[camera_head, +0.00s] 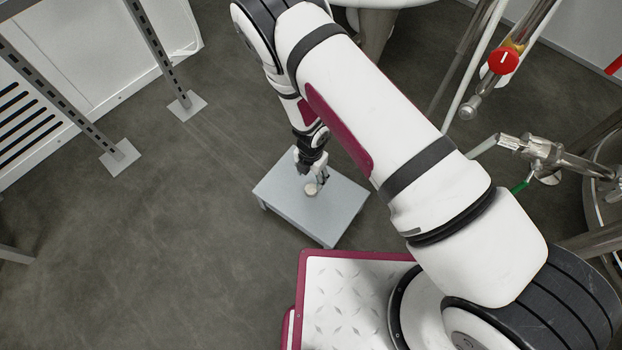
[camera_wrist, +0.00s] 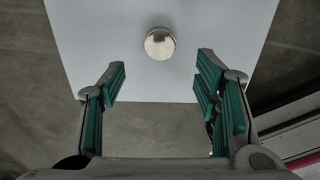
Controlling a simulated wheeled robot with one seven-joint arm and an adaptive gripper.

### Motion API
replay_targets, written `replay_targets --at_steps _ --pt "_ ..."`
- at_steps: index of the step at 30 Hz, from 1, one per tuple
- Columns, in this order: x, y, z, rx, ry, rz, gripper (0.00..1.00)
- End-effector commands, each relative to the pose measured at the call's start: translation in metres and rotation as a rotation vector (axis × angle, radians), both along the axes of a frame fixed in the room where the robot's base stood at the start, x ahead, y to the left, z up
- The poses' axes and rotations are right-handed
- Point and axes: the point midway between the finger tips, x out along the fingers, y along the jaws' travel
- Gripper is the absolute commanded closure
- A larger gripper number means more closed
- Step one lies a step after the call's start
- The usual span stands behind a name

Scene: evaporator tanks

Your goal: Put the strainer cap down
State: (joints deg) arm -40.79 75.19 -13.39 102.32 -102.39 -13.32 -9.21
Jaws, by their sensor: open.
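The strainer cap (camera_wrist: 160,43) is a small round shiny metal piece. It rests on the low grey table (camera_wrist: 95,45), near the middle of the top in the head view (camera_head: 311,189). My gripper (camera_wrist: 160,82) is open, with its two green-padded fingers spread wide and nothing between them. In the wrist view the cap lies beyond the fingertips, centred between them and apart from both. In the head view my gripper (camera_head: 312,175) is just above the table, close to the cap. The gap between them is hard to judge there.
The low table (camera_head: 335,215) stands on dark floor with free room to its left. Metal posts with foot plates (camera_head: 120,157) stand at the upper left. Pipes with a red round handle (camera_head: 503,61) and a valve (camera_head: 545,153) stand at the right.

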Motion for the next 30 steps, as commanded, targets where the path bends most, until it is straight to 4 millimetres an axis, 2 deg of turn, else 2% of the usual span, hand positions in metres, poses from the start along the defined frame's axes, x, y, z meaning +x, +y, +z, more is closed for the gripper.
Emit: replay_targets --at_steps 1,6,17,20,23,26,30 --pt "0.001 0.000 0.012 0.000 -0.002 0.000 0.43" --pt "0.000 0.000 0.029 0.000 0.000 0.000 0.43" --pt "0.001 0.000 0.034 0.001 -0.003 -0.003 0.43" --pt "0.013 0.001 0.046 0.008 -0.034 -0.038 0.43" --pt "0.042 0.001 0.079 0.026 -0.113 -0.137 0.43" --pt "0.081 -0.008 0.132 0.047 -0.228 -0.298 0.43" --pt "0.122 -0.038 0.216 0.066 -0.379 -0.560 0.43"
